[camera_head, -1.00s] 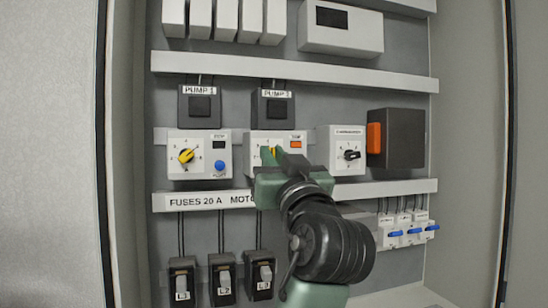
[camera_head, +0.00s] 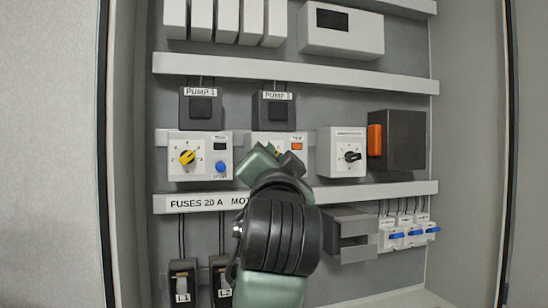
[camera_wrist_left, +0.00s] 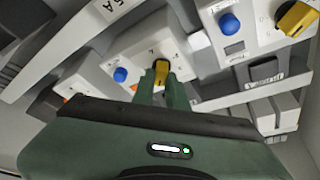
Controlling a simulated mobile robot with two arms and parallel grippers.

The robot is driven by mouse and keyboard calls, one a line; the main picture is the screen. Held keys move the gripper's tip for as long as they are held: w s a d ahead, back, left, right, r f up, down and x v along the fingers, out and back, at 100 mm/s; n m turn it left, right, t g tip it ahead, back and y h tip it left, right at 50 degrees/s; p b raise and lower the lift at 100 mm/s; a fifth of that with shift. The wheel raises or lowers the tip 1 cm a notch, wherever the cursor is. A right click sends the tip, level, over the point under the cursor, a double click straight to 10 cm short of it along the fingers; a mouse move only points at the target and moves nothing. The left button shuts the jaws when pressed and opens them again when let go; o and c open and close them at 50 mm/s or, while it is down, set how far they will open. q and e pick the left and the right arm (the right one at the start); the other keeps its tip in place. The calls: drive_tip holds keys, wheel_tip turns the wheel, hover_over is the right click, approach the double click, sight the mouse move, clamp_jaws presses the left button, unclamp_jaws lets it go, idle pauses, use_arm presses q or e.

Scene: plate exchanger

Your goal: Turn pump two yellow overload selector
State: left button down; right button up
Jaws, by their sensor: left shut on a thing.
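The pump two yellow overload selector (camera_wrist_left: 161,70) shows between my left fingers in the left wrist view. In the head view only a bit of yellow shows at the fingertips. Its white unit (camera_head: 257,138) sits below the right-hand black pump block and has a small orange window (camera_head: 297,146). My left gripper (camera_head: 275,153) is shut on the selector, in front of the unit, and hides most of the unit's lower part. The wrist view shows a blue button (camera_wrist_left: 120,74) beside the selector. My right gripper is not in view.
To the left is a similar unit with a yellow selector (camera_head: 187,157) and blue button (camera_head: 221,166). To the right are a white unit with a black knob (camera_head: 352,156) and a dark box with an orange handle (camera_head: 375,139). A labelled rail (camera_head: 190,203) runs below.

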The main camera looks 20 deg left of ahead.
use_arm(q)
drive_tip(key=shift+m+h, duration=0.4)
drive_tip(key=shift+m, duration=0.6)
drive_tip(key=c, duration=1.4)
unclamp_jaws()
drive_tip(key=shift+c, duration=0.2)
drive_tip(key=b+v, duration=0.4)
drive_tip(key=v, duration=0.3)
drive_tip(key=shift+s, duration=0.4)
